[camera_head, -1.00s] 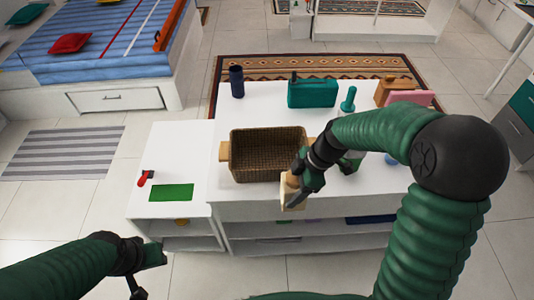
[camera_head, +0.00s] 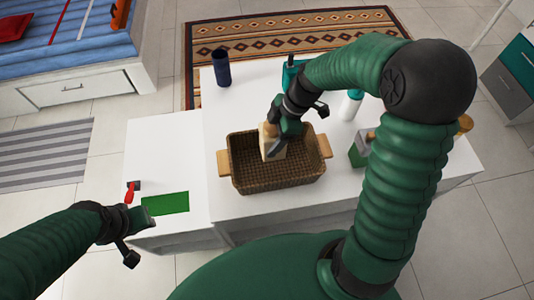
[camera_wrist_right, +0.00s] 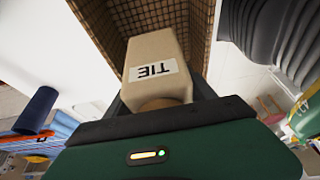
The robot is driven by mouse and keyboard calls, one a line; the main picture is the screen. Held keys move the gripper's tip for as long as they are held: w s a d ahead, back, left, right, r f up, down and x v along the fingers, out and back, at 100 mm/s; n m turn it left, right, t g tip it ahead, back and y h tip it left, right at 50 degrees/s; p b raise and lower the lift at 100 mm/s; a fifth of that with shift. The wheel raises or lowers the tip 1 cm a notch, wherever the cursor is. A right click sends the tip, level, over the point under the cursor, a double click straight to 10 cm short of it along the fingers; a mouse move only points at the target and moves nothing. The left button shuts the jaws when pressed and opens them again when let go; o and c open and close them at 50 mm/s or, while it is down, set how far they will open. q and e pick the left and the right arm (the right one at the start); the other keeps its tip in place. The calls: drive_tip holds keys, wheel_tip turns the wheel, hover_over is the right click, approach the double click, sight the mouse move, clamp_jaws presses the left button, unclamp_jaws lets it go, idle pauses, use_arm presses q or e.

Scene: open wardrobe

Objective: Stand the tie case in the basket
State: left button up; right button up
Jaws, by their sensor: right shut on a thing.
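The tie case is a beige block (camera_head: 273,153) with a white label reading TIE, seen upside down in the right wrist view (camera_wrist_right: 155,50). My right gripper (camera_head: 281,135) is shut on its top end and holds it upright within the basket's outline. The brown woven basket (camera_head: 300,173) has wooden handles at both ends and stands on the white cabinet top. In the right wrist view basket walls (camera_wrist_right: 145,14) surround the case's far end. I cannot tell whether the case touches the basket floor. My left gripper (camera_head: 140,222) hangs near the lower left top; its jaws are unclear.
A dark blue cylinder (camera_head: 222,68) stands behind the basket, and a teal item (camera_head: 292,74) is partly behind my right arm. A white bottle (camera_head: 350,104) and a green box (camera_head: 358,154) stand to the right. A green mat (camera_head: 165,203) and a red item (camera_head: 130,192) lie left.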

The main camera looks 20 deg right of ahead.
drive_tip(key=f, duration=1)
drive_tip(key=shift+s+d+b, duration=0.1)
drive_tip(key=shift+d+b, duration=0.2)
drive_tip(key=shift+a, duration=0.1)
drive_tip(key=shift+c, duration=0.9)
drive_tip(key=shift+s, duration=0.1)
drive_tip(key=o, duration=1.7)
drive_tip(key=shift+o, duration=0.2)
